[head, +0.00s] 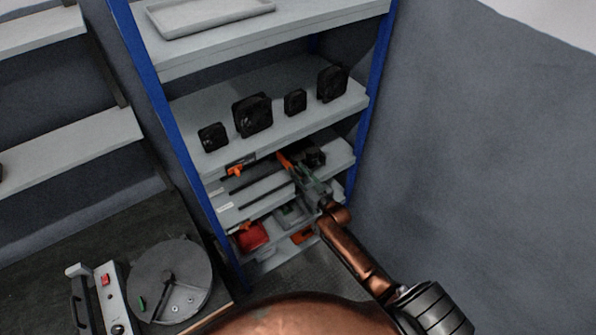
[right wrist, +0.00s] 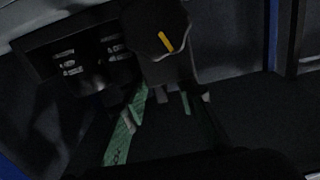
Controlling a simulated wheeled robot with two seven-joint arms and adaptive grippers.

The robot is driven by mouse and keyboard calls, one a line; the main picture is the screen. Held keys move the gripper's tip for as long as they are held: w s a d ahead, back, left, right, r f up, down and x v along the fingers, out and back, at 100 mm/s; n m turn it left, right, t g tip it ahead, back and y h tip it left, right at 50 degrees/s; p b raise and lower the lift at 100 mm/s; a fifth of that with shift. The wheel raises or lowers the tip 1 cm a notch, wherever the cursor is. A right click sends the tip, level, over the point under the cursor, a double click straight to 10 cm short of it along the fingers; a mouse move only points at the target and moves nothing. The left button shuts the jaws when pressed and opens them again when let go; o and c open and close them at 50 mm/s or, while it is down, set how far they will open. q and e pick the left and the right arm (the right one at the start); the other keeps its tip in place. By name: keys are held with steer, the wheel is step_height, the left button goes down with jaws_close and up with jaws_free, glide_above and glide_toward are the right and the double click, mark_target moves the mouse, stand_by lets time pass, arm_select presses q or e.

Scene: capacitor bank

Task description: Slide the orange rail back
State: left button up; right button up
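My right gripper (head: 303,180) reaches into that shelf level from the lower right, close beside the orange piece. I cannot tell whether they touch. In the right wrist view, green finger parts (right wrist: 122,135) show below a black block with a yellow mark (right wrist: 166,42). The view is dark, and the finger gap is unclear. No orange shows there. My left gripper is not in view.
Black fans (head: 252,114) stand on the shelf above. A black part (head: 313,156) sits right of the orange piece. A red bin (head: 252,237) and a grey bin (head: 291,213) are below. A blue post (head: 372,85) and a grey wall (head: 480,170) bound the right side.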

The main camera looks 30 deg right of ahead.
steer(key=shift+c, duration=0.4)
jaws_close()
stand_by(0.4)
